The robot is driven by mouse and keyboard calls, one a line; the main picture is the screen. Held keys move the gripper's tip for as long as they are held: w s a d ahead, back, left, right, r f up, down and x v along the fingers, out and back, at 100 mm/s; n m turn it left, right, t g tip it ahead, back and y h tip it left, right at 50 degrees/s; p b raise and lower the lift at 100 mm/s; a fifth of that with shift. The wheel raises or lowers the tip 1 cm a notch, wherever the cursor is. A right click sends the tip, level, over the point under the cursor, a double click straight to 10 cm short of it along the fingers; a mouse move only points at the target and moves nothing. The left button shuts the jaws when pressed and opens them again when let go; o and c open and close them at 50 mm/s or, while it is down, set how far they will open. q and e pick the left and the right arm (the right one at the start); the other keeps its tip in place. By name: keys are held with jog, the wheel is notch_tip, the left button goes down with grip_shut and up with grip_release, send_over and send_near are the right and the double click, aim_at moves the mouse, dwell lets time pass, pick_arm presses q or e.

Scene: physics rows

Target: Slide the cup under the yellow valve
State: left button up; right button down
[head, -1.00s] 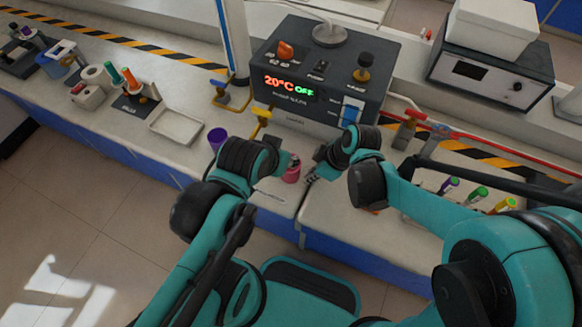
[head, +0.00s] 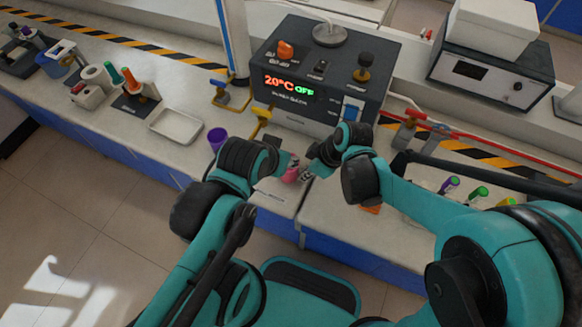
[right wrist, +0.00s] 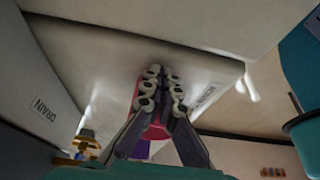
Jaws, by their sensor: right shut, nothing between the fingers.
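A pink cup (head: 290,173) stands on the bench top between my two grippers, partly covered by them in the head view. My right gripper (head: 306,174) is shut and empty, close against the cup's right side. In the right wrist view its closed fingers (right wrist: 160,82) lie in front of the pink cup (right wrist: 155,131) and hide much of it; contact is hard to tell. The yellow valve (head: 262,116) sticks out at the front left of the dark control box. My left gripper (head: 277,151) is just left of the pink cup; its fingertips are mostly hidden.
A purple cup (head: 217,139) stands to the left of my left gripper. A white tray (head: 176,126) lies farther left. The control box (head: 322,72) stands behind the grippers. A blue-handled valve (head: 352,106) is on its right side. A red-handled valve (head: 408,127) stands right.

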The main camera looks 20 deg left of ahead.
jog(key=shift+a, duration=4.5)
jog(key=shift+a+b, duration=0.3)
jog(key=shift+a, duration=1.05)
jog(key=shift+d, duration=1.45)
jog(key=shift+r, duration=0.1)
notch_tip(320, 180, up, 8)
jog(key=p, duration=0.6)
jog(key=shift+w+d, duration=0.1)
